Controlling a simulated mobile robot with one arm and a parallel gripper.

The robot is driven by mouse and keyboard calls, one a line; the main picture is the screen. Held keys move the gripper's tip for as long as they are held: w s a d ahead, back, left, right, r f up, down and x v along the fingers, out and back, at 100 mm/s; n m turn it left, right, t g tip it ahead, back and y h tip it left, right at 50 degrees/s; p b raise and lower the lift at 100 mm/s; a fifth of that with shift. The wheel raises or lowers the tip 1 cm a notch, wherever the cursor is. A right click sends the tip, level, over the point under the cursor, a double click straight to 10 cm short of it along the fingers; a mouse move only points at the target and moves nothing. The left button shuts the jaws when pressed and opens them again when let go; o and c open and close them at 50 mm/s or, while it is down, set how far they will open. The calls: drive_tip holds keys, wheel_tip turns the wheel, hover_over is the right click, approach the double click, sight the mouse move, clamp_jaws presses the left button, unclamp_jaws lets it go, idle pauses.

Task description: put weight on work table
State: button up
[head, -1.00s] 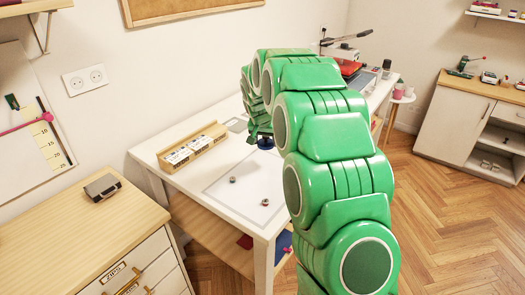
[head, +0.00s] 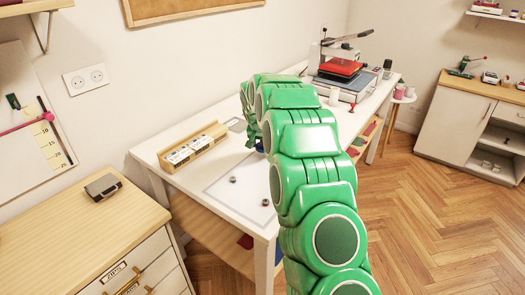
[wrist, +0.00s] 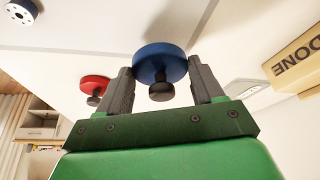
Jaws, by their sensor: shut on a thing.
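The white work table (head: 150,156) stands along the wall. My gripper (wrist: 162,85) is shut on a blue round weight (wrist: 160,64) with a dark knob, the knob lying between the two grey fingers. The blue weight is over the white tabletop; I cannot tell whether it touches it. In the head view my green arm reaches over the table and hides the fingers and nearly all of the weight. A similar red weight (wrist: 95,84) shows beyond the left finger in the wrist view.
A wooden box (head: 193,148) with white labels stands at the table's back left. Two small metal pieces (head: 234,179) (head: 265,202) lie on a pale outlined mat (head: 222,190).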

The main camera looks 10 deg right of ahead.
sight(262, 147)
drive_tip(key=shift+w+f, duration=0.3)
drive_tip(key=shift+f, duration=1.55)
drive_tip(key=shift+f, duration=0.1)
drive_tip(key=o, duration=1.5)
drive_tip(key=shift+c, duration=0.2)
